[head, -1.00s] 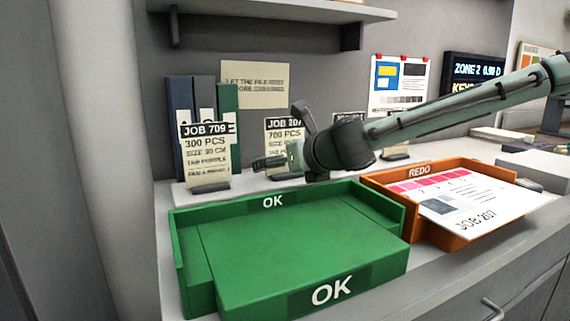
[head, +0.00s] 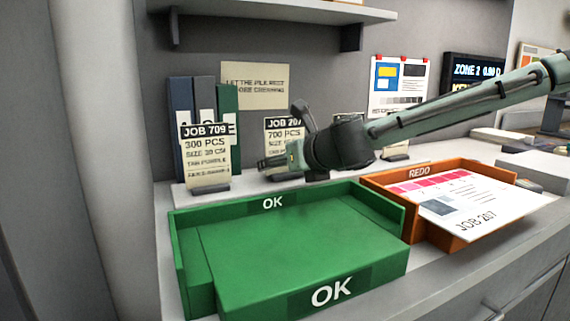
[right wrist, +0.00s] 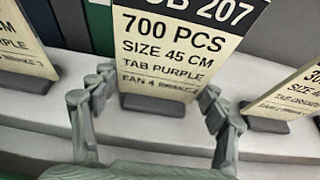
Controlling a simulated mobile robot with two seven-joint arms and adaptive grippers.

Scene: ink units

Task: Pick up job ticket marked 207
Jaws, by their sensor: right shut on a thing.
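The job ticket marked 207 (head: 283,133) is a cream card with a black header, upright on the pale ledge behind the green tray. In the right wrist view the ticket (right wrist: 172,45) reads 700 pcs, size 45 cm, tab purple, and its dark foot (right wrist: 152,106) appears to rest on the ledge. My right gripper (head: 266,162) reaches in from the right, low in front of the ticket. In the wrist view the right gripper (right wrist: 158,86) has a finger at each side of the card's lower part and is shut on it. My left gripper is in neither view.
The job 709 ticket (head: 206,155) stands to the left, before several binders (head: 204,95). Another ticket (right wrist: 290,98) stands close on the right. A green OK tray (head: 290,255) is empty in front; an orange REDO tray (head: 380,190) holds a printed sheet (head: 465,205).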

